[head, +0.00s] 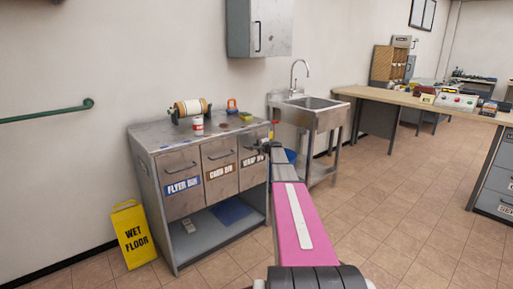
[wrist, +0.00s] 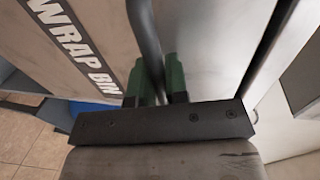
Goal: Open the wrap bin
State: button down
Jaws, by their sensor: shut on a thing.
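The wrap bin (head: 253,169) is the rightmost of three labelled fronts on the grey metal cabinet in the head view. Its front fills much of the wrist view (wrist: 215,50), with the "WRAP BIN" label (wrist: 72,40) at upper left. A grey bar handle (wrist: 145,35) runs down between the two green fingers of my gripper (wrist: 160,84). The gripper is shut on this handle. In the head view my gripper (head: 264,146) is at the top of the wrap bin front, and my arm partly hides the bin. The front looks closed or nearly so.
The flyer bin (head: 181,182) and card bin (head: 219,170) are to the left. A roll dispenser (head: 190,107) and a cup (head: 197,125) stand on top. A sink (head: 312,103) stands close on the right. A yellow wet floor sign (head: 133,234) is at left. Tiled floor is clear at right.

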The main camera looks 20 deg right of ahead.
jog(key=f+v, duration=0.2)
jog(key=v, duration=1.1)
jog(key=s+f+v, duration=0.1)
jog(key=f+v, duration=0.2)
jog(key=v, duration=1)
jog(key=f+v, duration=0.3)
jog(key=v, duration=1)
jog(key=shift+s+d+f, duration=0.15)
jog(key=shift+s+d, duration=0.15)
jog(key=shift+s, duration=0.35)
jog(key=c, duration=1.1)
grip_release()
jog(key=shift+c, duration=0.2)
jog(key=v, duration=1.1)
jog(key=shift+a, duration=0.1)
